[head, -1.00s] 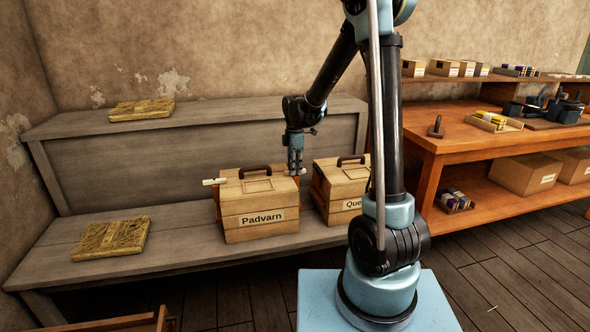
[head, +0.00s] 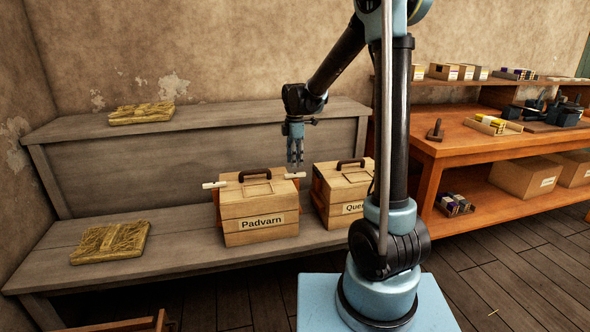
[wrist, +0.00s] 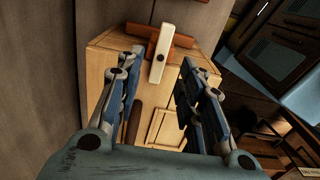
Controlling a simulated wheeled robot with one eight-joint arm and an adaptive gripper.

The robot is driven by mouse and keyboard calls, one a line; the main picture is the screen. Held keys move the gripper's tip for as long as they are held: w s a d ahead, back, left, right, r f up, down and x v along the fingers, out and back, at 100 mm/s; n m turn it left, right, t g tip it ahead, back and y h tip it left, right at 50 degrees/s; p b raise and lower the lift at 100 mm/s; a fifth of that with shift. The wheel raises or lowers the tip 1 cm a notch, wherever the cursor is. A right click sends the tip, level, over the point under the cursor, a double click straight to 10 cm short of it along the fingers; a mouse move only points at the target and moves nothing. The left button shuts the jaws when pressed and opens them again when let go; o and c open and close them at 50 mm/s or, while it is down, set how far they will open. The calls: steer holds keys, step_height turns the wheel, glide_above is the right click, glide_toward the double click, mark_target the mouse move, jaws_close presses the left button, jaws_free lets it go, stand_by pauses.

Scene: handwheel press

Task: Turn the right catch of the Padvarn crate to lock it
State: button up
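The Padvarn crate (head: 261,236) is a light wooden box with a dark handle, standing on the grey bench. Its right catch (head: 299,175) has a white lever, partly seen below my gripper (head: 295,163). In the wrist view the lever (wrist: 162,45) crosses a reddish-brown bar at the crate's end. My gripper (wrist: 161,58) is open, its two fingers apart, pointing down above that end. The lever shows in the gap between the fingers in that view, with nothing gripped. The left catch (head: 214,185) has its white lever sticking out to the left.
A second crate, its label partly hidden (head: 328,205), stands close on the right, behind my arm. Straw-coloured slabs lie on the bench (head: 110,243) and its upper shelf (head: 141,112). An orange workbench (head: 470,145) holds boxes and tools at the right.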

step_height(320, 180, up, 6)
steer(key=shift+r, duration=0.25)
steer(key=shift+d, duration=0.1)
steer(key=s+d+r+m+t, duration=0.1)
steer(key=s+d+m, duration=0.9)
steer(key=s+d, duration=0.45)
steer(key=s+d+f+m, duration=0.3)
steer(key=s+f+m, duration=0.2)
steer(key=s, duration=0.4)
steer(key=s+d+f+m+t, duration=0.1)
steer(key=s+d+f+m, duration=0.3)
steer(key=s, duration=0.4)
steer(key=shift+s+d+f+m, duration=0.15)
steer(key=shift+s+f+m, duration=0.2)
steer(key=shift+f+m, duration=0.6)
steer(key=shift+r, duration=0.15)
